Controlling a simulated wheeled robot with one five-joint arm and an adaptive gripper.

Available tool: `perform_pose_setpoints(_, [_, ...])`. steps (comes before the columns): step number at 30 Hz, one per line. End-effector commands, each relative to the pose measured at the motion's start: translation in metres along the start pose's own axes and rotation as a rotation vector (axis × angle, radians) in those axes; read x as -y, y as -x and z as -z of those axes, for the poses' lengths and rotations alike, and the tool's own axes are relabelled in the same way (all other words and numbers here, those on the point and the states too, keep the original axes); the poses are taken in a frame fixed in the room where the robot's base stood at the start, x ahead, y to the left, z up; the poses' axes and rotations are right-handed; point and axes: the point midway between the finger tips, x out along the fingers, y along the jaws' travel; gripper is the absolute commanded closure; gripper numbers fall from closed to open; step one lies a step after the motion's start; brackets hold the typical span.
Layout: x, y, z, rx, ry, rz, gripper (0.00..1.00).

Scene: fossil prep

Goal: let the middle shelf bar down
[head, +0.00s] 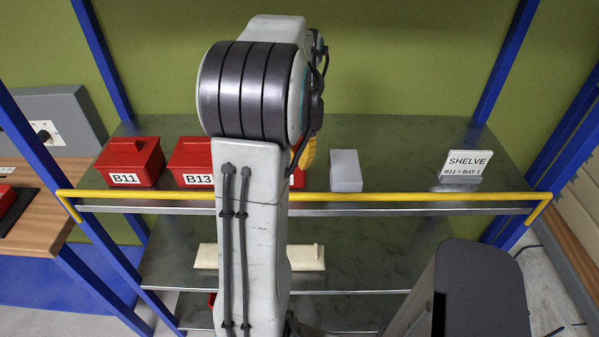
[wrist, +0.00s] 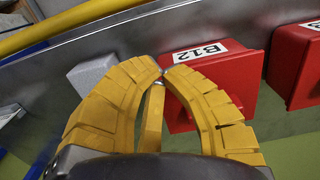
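A yellow bar (head: 410,196) runs along the front of the shelf that holds the red boxes, with a bent end at each blue post. It stands at about the shelf's front edge. It also crosses the top left corner of the wrist view (wrist: 62,27). My gripper's yellow fingers (wrist: 163,73) meet at the tips with nothing visible between them. They are apart from the bar, over the shelf near the red box B12 (wrist: 221,75). In the head view my arm hides most of the gripper and the middle of the bar.
Red boxes B11 (head: 130,160) and B13 (head: 189,158), a grey block (head: 346,172) and a SHELVE sign (head: 467,163) stand behind the bar. A cream piece (head: 306,258) lies on the shelf below. Blue posts (head: 104,62) frame the rack.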

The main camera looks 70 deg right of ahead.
Motion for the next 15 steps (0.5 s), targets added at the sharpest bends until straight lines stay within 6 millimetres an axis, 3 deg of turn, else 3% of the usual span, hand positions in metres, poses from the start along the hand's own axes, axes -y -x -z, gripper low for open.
perform_pose_setpoints(3, [0.000, -0.011, -0.002, 0.006, 0.000, 0.001, 1.00])
perform_pose_setpoints(15, [0.000, -0.021, -0.029, 0.000, 0.000, 0.001, 1.00])
